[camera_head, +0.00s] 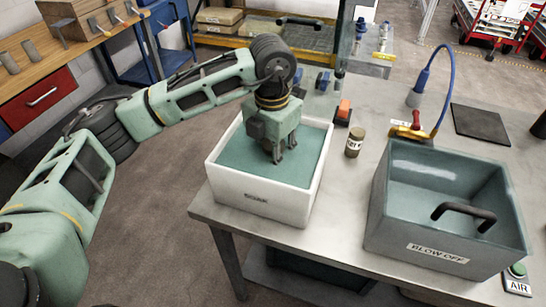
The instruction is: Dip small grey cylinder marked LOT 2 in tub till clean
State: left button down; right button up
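A white tub (262,207) with a dark label that seems to read SOAK stands at the left of the metal table, filled with flat grey-green liquid. My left gripper (279,158) points down into this tub, its fingertips at the liquid surface. I cannot tell whether the fingers are open or shut, or whether they hold something under the liquid. A small brownish-grey cylinder (354,143) with a pale LOT label stands upright on the table, right of the tub and apart from it. Its number is too small to read. My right gripper is not in view.
Behind are a blue hose (442,85) and a dark mat (479,124).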

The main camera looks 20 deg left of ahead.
pick_arm(q)
jog(key=shift+r, duration=0.25)
jog(key=shift+r, duration=0.2)
jog(key=shift+f, duration=0.2)
jog(key=shift+f+b, duration=0.25)
jog(key=shift+b, duration=0.15)
jog(key=shift+r, duration=0.45)
notch_tip(320, 180, up, 14)
jog(key=p, duration=0.8)
dwell(0.6)
jog(key=shift+f, duration=0.1)
dwell(1.0)
